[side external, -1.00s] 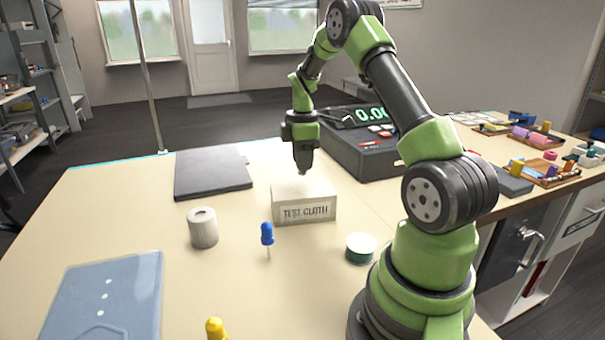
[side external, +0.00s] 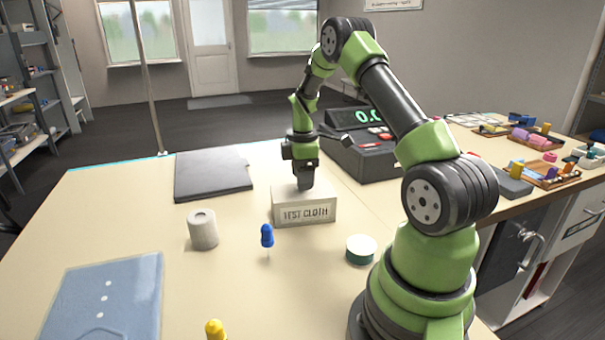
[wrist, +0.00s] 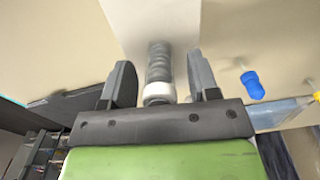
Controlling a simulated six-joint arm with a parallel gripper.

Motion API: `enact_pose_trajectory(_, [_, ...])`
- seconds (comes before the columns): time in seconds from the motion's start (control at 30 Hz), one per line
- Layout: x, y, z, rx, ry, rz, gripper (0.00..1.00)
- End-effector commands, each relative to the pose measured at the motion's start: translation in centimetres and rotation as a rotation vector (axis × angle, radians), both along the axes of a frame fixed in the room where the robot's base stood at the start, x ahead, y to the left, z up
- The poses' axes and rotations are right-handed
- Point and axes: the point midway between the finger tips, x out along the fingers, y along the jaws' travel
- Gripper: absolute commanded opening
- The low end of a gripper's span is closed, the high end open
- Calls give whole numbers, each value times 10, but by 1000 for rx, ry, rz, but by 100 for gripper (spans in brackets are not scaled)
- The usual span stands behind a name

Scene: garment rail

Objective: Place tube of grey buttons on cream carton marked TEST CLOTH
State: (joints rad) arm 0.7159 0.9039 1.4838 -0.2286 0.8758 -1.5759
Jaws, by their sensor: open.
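The cream carton marked TEST CLOTH (side external: 305,213) sits in the middle of the table; its pale surface also shows at the top of the wrist view (wrist: 150,14). My gripper (side external: 305,187) is at the carton's top, pointing down. In the wrist view my gripper (wrist: 163,78) is open, with one finger on each side of the tube of grey buttons (wrist: 158,66). Gaps show between the tube and both fingers. The tube's white end is nearest the wrist, and its grey length runs toward the carton. In the side view my gripper hides the tube.
A dark folder (side external: 212,174) lies behind left, a scale (side external: 362,150) behind right. The table's left front holds blue cloth (side external: 103,300).

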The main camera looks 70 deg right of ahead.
Motion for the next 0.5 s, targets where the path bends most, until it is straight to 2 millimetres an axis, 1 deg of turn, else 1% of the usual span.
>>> enact_pose_trajectory(0.07, [0, 0, 2, -1, -1, 0, 55])
enact_pose_trajectory(0.17, [1, -1, 12, -2, -3, 0, 55])
enact_pose_trajectory(0.27, [1, -1, 29, -3, -4, -1, 55])
enact_pose_trajectory(0.5, [1, -1, 83, -4, -4, 0, 55])
